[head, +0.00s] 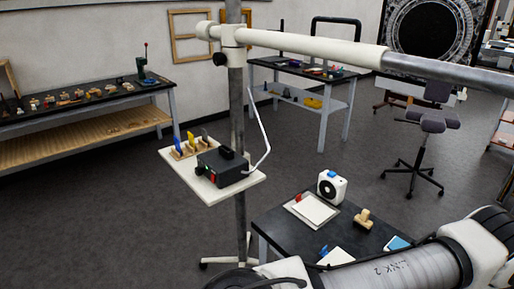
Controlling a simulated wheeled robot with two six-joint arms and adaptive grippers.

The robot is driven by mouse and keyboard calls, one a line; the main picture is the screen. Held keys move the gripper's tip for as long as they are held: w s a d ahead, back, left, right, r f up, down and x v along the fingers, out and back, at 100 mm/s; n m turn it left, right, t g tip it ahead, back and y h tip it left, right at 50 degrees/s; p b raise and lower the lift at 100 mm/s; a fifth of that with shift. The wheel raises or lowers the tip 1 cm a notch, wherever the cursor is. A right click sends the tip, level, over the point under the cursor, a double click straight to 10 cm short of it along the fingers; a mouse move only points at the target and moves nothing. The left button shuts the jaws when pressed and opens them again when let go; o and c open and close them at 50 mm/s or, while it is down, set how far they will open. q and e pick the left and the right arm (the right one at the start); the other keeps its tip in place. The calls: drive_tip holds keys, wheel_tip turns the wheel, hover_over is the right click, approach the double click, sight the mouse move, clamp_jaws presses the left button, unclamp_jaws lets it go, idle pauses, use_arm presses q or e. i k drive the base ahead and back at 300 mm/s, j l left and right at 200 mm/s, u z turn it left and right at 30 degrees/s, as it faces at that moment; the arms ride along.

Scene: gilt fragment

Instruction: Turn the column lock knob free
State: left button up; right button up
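A grey metal column (237,112) stands upright left of the middle in the head view. A cream collar (232,36) sits around it near the top and carries a long horizontal boom (310,45) reaching to the right. A small black knob (220,59) sticks out at the collar's lower left, beside the column; this looks like the lock knob. Whether it is tight or loose cannot be told. Neither of my grippers is in view. Only a part of my own arm shows at the lower right, well below the knob.
A white shelf (247,186) on the column holds a black box (222,167) with a bent white wand. A low black table (271,221) stands in front. The boom's metal tube (455,72) spans the upper right. Floor left of the column is clear.

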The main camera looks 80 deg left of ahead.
sight(220, 59)
drive_tip(key=u, duration=2.8)
